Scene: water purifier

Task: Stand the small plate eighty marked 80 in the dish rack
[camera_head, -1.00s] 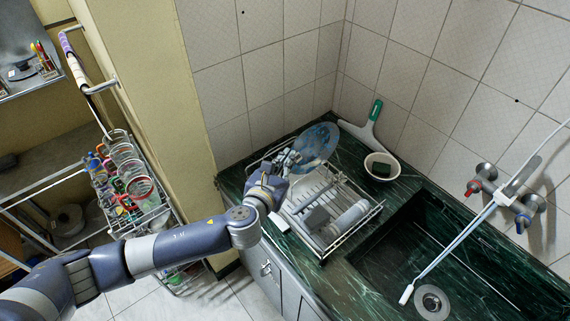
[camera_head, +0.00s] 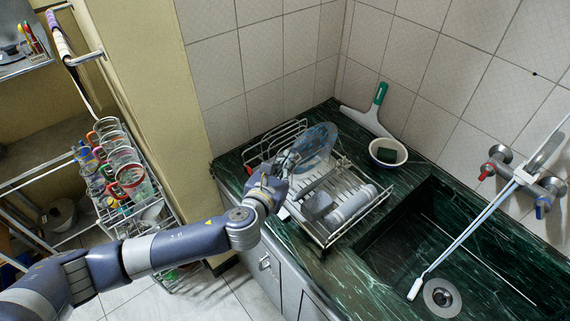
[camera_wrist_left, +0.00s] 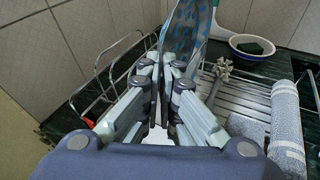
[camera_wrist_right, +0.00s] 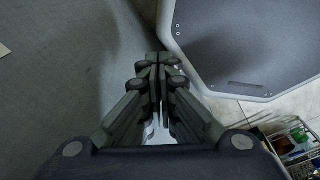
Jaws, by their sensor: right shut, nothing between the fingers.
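A blue patterned plate (camera_head: 318,143) stands tilted over the far-left part of the wire dish rack (camera_head: 345,228) on the green counter. My left gripper (camera_head: 284,165) is shut on its near edge. In the left wrist view the plate (camera_wrist_left: 186,32) rises nearly edge-on from between the closed fingers (camera_wrist_left: 160,85). No number is legible on it. I cannot tell whether its lower edge touches the rack's wires. My right gripper (camera_wrist_right: 158,75) is shut and empty in the right wrist view, far from the rack.
A bowl (camera_head: 388,153) with a green sponge and a squeegee (camera_head: 370,115) stand behind. The sink (camera_head: 440,240) is to the right. A cart with mugs (camera_head: 125,170) stands left.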

